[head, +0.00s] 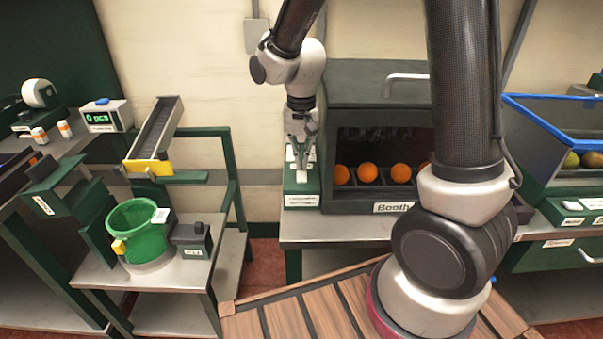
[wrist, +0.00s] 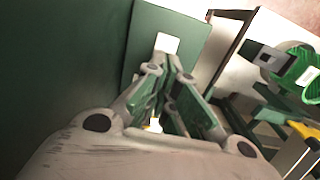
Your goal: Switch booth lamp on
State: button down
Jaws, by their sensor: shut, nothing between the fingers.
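The booth (head: 375,88) is a dark green cabinet with a dark interior. Several oranges (head: 368,172) sit in a row inside it, and a "Booth" label (head: 392,207) is on its front. A green switch box (head: 302,188) with a white label stands against the booth's left side. My gripper (head: 301,172) is shut and empty, pointing down at the top of this box. Its fingers hide the switch itself, and I cannot tell whether they touch it.
A green basket (head: 134,228) stands on the left bench beside a chute (head: 155,130). A counter reading "0 pcs" (head: 98,118) is further left. A blue-rimmed bin (head: 550,125) with fruit is at the right. My arm covers the booth's right part.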

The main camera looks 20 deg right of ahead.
jog(key=shift+f, duration=0.9)
dwell(0.3)
jog(key=shift+r, duration=3.5)
